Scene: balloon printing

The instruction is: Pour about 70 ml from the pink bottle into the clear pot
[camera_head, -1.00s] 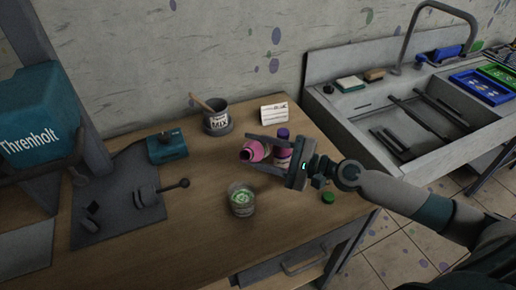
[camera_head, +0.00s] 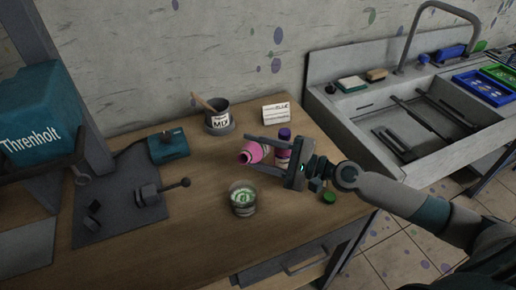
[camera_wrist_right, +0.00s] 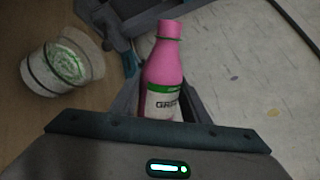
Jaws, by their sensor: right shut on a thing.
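The pink bottle (camera_head: 253,152) is held in the air by my right gripper (camera_head: 250,154), tilted well over with its neck toward the left. The right wrist view shows the bottle (camera_wrist_right: 164,75) between the jaws, with a white and green label that seems to read "GREEN". The clear pot (camera_head: 242,203) stands on the table, below and slightly left of the bottle mouth in the head view. Green-and-white contents show in the pot (camera_wrist_right: 64,66) in the right wrist view. No stream from the bottle is discernible. My left gripper is not in view.
A purple-capped bottle (camera_head: 283,148) stands just behind the gripper. A green cap (camera_head: 329,197) lies to the right. A dark mix cup (camera_head: 218,119) with a stick and a small card (camera_head: 277,112) stand at the back. The sink (camera_head: 420,120) is at right.

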